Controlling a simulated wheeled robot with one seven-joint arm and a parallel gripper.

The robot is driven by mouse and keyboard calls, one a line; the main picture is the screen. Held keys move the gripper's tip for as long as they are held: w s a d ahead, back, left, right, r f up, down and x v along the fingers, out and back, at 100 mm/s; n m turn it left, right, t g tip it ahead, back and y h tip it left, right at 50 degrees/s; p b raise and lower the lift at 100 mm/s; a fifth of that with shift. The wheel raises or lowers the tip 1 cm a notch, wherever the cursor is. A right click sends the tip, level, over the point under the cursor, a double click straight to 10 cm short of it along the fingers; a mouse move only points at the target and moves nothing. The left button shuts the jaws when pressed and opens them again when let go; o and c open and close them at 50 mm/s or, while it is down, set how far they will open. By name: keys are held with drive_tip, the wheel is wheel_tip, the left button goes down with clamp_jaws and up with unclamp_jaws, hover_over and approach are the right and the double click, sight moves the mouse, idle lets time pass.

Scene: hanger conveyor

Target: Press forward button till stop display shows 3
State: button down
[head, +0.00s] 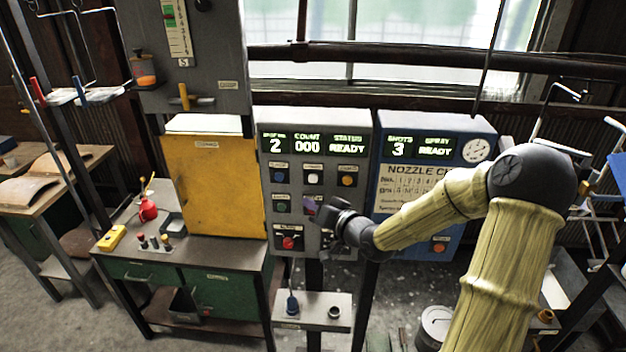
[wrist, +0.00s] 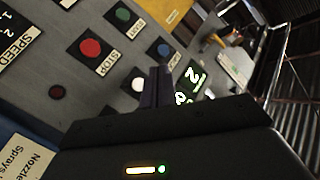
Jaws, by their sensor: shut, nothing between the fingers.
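A grey control panel (head: 329,219) has a display row. Its stop display (head: 275,146) reads 2, the count display (head: 307,146) reads 000 and the status display (head: 347,146) reads READY. Below are a blue button (head: 280,176), a white button (head: 313,177) and an orange button (head: 347,180); I cannot read which is forward. My gripper (head: 313,208) is shut and empty in front of the panel, below the white button. In the wrist view its fingers (wrist: 163,78) are between the white button (wrist: 138,85) and the blue button (wrist: 163,49); contact cannot be told.
A green button (head: 282,207) and a red stop button (head: 289,243) are on the panel's left side. A blue nozzle cabinet (head: 481,135) stands to the right; a yellow cabinet (head: 210,185) to the left. A small shelf (head: 312,310) projects below the panel.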

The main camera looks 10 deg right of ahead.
sight(313, 179)
drive_tip(key=shift+w+d+p, duration=0.25)
drive_tip(key=shift+w+d, duration=0.15)
drive_tip(key=shift+w, duration=0.75)
drive_tip(key=shift+w+d+p, duration=0.2)
drive_tip(key=shift+w+d, duration=0.2)
drive_tip(key=shift+w, duration=0.75)
drive_tip(key=shift+w+d+p, duration=0.25)
drive_tip(key=shift+w+d, duration=0.15)
drive_tip(key=shift+w, duration=0.75)
drive_tip(key=shift+w, duration=0.1)
drive_tip(key=shift+w+d, duration=0.15)
drive_tip(key=shift+w, duration=0.15)
